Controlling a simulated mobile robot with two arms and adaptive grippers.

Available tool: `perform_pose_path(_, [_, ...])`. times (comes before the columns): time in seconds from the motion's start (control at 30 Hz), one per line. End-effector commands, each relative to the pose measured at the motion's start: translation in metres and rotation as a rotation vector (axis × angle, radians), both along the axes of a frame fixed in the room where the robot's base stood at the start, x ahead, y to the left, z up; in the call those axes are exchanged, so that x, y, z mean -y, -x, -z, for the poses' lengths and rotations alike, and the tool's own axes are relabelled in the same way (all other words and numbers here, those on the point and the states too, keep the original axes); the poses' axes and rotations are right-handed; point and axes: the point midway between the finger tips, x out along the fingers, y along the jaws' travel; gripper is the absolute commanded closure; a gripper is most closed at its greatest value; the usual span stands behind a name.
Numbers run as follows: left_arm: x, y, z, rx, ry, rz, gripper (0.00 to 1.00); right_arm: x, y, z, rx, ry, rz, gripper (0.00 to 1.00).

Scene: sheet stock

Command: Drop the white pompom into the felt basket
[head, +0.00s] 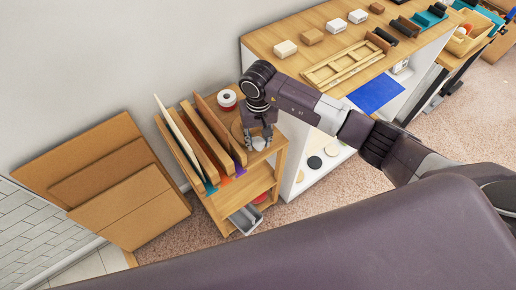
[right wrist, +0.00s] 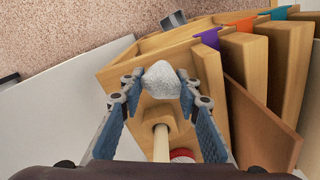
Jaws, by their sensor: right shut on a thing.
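The white pompom (right wrist: 161,80) is a pale, rough lump held between the fingertips of my right gripper (right wrist: 159,84). In the head view the right gripper (head: 258,139) is above the top of a small wooden shelf unit, with the pompom (head: 259,143) showing pale at its fingers. A grey open box (head: 245,218) stands low in the unit's front; I cannot tell if it is the felt basket. My left gripper is not in view.
The wooden unit (head: 260,179) holds upright boards (head: 199,138) with coloured tabs left of the gripper. A red and white roll (head: 227,99) sits behind it. A longer bench (head: 330,50) with blocks and a frame stands right. Brown panels (head: 124,203) lean at left.

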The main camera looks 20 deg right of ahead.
Motion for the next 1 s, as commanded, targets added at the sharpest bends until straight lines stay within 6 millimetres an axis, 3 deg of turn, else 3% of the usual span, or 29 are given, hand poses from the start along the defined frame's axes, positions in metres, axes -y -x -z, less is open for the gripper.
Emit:
perform_pose_path(0.23, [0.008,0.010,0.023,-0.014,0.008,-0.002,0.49,-0.001,0.004,0.039,-0.003,-0.001,-0.011,0.92])
perform_pose_path(0.67, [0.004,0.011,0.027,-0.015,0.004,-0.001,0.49,0.000,0.003,0.043,0.000,0.000,-0.014,0.92])
perform_pose_path(0.7, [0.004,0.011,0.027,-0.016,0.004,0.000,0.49,-0.001,0.003,0.042,0.000,-0.001,-0.014,0.68])
perform_pose_path(0.83, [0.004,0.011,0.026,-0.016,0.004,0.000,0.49,-0.001,0.003,0.042,-0.001,-0.001,-0.014,0.53])
perform_pose_path(1.0, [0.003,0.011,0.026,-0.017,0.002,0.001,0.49,-0.001,0.004,0.042,-0.001,0.000,-0.014,0.52])
